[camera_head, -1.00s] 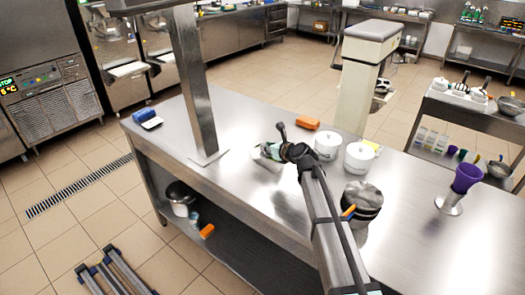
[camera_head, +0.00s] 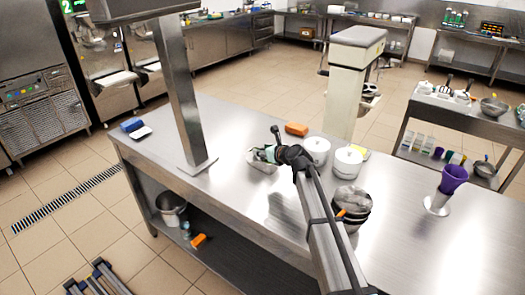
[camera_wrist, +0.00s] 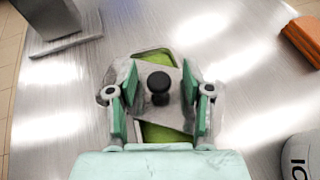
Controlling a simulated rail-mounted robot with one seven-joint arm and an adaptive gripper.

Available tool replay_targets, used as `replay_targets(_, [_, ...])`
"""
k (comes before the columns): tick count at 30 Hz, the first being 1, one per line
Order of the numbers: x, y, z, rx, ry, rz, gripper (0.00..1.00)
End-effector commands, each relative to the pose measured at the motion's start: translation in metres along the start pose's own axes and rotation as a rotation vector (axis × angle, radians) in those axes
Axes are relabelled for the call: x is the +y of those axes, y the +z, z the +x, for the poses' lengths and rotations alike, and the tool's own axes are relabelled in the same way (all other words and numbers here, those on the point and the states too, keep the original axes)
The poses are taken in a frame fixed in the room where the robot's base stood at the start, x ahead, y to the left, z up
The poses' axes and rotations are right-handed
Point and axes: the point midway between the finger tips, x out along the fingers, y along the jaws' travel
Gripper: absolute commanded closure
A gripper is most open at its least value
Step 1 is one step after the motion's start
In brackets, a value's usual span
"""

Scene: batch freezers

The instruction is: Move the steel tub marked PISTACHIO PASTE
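A steel tub (camera_head: 262,166) stands on the steel table, partly hidden by my gripper. In the wrist view, a grey lid with a black knob (camera_wrist: 158,86) lies askew over it, and green paste (camera_wrist: 165,134) shows above and below the lid. No marking on the tub is readable. My gripper (camera_wrist: 160,92) is over the tub, with its green-padded fingers apart on either side of the knob and gaps between them and it. It also shows in the head view (camera_head: 266,153).
White lidded pots (camera_head: 317,151) and stacked steel bowls (camera_head: 352,206) stand right of the tub. An orange block (camera_head: 297,129) lies behind it. A steel post (camera_head: 182,95) rises from the table at left. Free table surface lies between post and tub.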

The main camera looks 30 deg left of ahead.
Motion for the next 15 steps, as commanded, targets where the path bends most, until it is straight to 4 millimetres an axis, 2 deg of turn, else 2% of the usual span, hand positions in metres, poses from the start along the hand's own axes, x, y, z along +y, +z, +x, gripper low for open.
replay_targets(8, [0.000,0.000,-0.002,0.000,0.000,0.000,0.49])
replay_targets(11, [0.001,0.000,-0.009,0.000,0.000,0.000,0.49])
replay_targets(15, [0.001,-0.001,-0.029,-0.001,-0.001,0.000,0.49])
